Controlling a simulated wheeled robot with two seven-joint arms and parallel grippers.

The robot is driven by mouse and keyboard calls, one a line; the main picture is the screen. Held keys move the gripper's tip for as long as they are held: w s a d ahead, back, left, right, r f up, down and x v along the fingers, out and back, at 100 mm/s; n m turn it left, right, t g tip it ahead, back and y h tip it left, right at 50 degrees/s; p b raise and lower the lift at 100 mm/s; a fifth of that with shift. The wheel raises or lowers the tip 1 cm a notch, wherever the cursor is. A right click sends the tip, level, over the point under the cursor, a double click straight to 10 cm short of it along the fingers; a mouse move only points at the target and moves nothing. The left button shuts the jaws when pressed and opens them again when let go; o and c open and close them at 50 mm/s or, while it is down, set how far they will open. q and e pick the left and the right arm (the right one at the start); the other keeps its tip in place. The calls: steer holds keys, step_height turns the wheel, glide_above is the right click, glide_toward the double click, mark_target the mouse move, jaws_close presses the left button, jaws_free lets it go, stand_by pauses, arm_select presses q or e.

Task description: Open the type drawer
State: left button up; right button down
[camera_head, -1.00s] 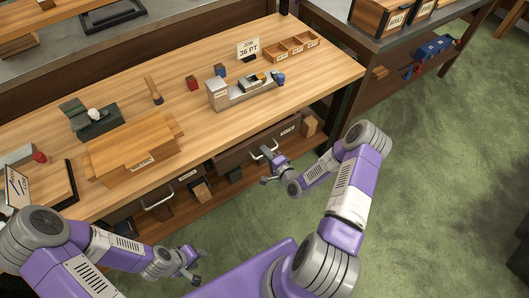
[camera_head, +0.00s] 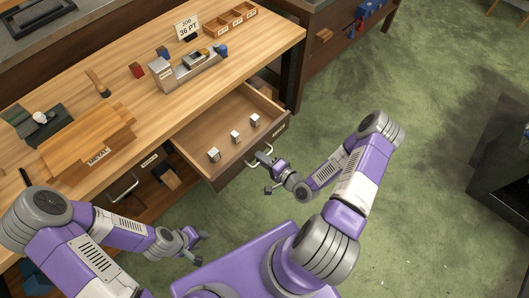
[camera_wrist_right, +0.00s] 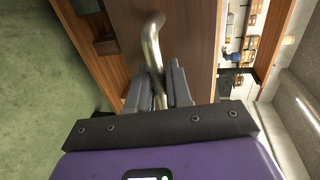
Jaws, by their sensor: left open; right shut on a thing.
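The type drawer (camera_head: 228,128) is pulled out from under the wooden bench in the head view. Several small metal type blocks (camera_head: 236,136) stand inside it. My right gripper (camera_head: 266,168) is at the drawer's front and shut on its metal handle (camera_head: 259,156). In the right wrist view, the curved handle (camera_wrist_right: 152,45) runs down between the two fingers of my right gripper (camera_wrist_right: 160,88). My left gripper (camera_head: 197,246) is open and empty, low in front of the bench and apart from it.
A second handle (camera_head: 124,188) is on the closed drawer to the left. The bench top (camera_head: 125,70) holds a composing tool (camera_head: 183,68), a job sign (camera_head: 186,29) and a divided wooden tray (camera_head: 230,20). Open green floor (camera_head: 440,190) lies to the right.

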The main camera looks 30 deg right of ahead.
steer(key=shift+s+d, duration=0.15)
steer(key=shift+s, duration=0.2)
steer(key=c, duration=1.2)
jaws_free()
steer(key=shift+s, duration=0.1)
steer(key=p+v, duration=0.1)
steer(key=v, duration=0.6)
steer(key=shift+s+p, duration=0.2)
steer(key=shift+p, duration=0.1)
steer(key=shift+d, duration=0.15)
